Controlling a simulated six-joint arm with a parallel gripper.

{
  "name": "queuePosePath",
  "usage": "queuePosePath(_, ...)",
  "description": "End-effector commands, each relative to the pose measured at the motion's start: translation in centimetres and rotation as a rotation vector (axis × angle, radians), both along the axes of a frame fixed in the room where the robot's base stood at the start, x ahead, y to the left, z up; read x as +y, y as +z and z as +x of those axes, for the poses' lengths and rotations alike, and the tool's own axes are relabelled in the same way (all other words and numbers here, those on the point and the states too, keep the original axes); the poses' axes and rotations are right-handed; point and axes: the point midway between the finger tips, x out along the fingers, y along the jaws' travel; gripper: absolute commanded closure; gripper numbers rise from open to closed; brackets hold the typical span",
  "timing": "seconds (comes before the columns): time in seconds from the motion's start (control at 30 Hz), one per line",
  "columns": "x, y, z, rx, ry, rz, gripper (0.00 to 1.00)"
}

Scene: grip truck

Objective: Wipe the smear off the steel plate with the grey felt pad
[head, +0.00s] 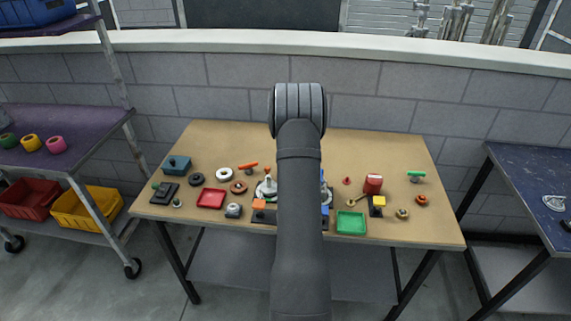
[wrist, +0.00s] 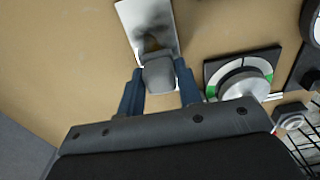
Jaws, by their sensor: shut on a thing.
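The grey felt pad (wrist: 159,76) is between the two blue fingers of my gripper (wrist: 159,68) in the wrist view, and the gripper is shut on it. The steel plate (wrist: 146,14) is a bright strip just beyond the pad, on the tan tabletop. A dark smear (wrist: 152,45) shows on the plate right at the pad's far edge. The pad overlaps the plate's near end in the picture; I cannot tell whether it touches the plate. In the head view my arm hides the gripper, pad and plate.
In the wrist view, a round dial (wrist: 243,84) on a black base stands close to the right of the pad. Bare tabletop lies to the left. In the head view, a red tray (head: 211,198) and green tray (head: 351,223) flank my arm among several small parts.

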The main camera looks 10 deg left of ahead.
Motion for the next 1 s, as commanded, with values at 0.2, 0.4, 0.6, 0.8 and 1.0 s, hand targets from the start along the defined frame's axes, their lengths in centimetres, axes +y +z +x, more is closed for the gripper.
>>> queuePosePath(0.2,-2.1,-0.1,0.0,0.001,-0.002,0.000,0.86)
queuePosePath(0.4,-4.0,0.0,0.0,0.001,-0.002,0.000,0.86)
queuePosePath(0.6,-3.7,-0.1,0.0,0.001,0.002,0.000,0.86)
queuePosePath(0.8,-1.9,-0.1,0.0,0.001,0.002,0.000,0.86)
queuePosePath(1.0,-0.1,-0.1,0.0,0.001,0.001,0.000,0.86)
